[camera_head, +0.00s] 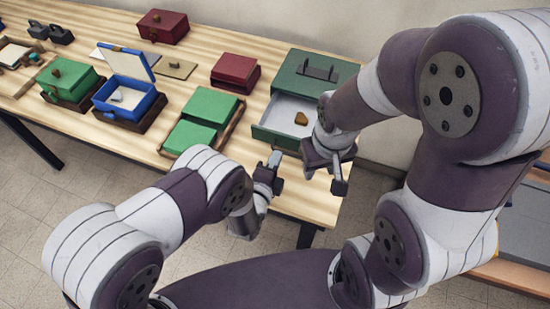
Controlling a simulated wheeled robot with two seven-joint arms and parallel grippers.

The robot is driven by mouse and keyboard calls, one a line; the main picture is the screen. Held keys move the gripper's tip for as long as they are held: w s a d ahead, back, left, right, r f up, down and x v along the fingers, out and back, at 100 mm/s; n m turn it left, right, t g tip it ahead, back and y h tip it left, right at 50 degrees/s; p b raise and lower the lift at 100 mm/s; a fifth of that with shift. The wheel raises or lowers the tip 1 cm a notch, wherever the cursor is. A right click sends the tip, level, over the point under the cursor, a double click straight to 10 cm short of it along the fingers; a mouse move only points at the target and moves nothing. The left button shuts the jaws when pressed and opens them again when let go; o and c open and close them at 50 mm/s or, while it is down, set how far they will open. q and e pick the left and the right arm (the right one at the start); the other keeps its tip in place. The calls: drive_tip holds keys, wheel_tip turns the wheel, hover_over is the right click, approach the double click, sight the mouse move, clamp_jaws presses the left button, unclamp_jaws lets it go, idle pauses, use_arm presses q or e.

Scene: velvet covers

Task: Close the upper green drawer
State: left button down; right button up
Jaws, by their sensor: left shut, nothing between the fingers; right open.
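A green drawer box (318,68) with a dark handle on top stands at the right end of the wooden table. Its green-fronted drawer (276,138) is pulled out toward me, showing a pale inside with a small brown-yellow object (301,118) in it. My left gripper (272,160) is shut and empty, just in front of the drawer's front panel; I cannot tell whether it touches. My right gripper (325,180) is open at the drawer's right front corner, and its arm hides part of the drawer's right side.
A dark red box (236,70), green boxes (212,105) and an open blue box (128,103) stand to the left on the table. Another red box (163,25) is at the back. The table's front edge (302,208) runs below my grippers.

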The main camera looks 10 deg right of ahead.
sight(292, 127)
use_arm(q)
drive_tip(key=r+b+x, duration=0.1)
drive_tip(key=b+x, duration=0.2)
drive_tip(key=x, duration=0.1)
drive_tip(key=b+x, duration=0.3)
drive_tip(key=x, duration=0.2)
drive_tip(key=r+b+x, duration=0.1)
drive_tip(key=b+x, duration=0.1)
drive_tip(key=x, duration=0.2)
drive_tip(key=shift+w+d+r+b, duration=0.2)
drive_tip(key=shift+w+d+b, duration=0.2)
drive_tip(key=shift+w+d, duration=0.2)
drive_tip(key=shift+w, duration=0.1)
drive_tip(key=shift+r, duration=0.4)
drive_tip(key=shift+w+d+r, duration=0.1)
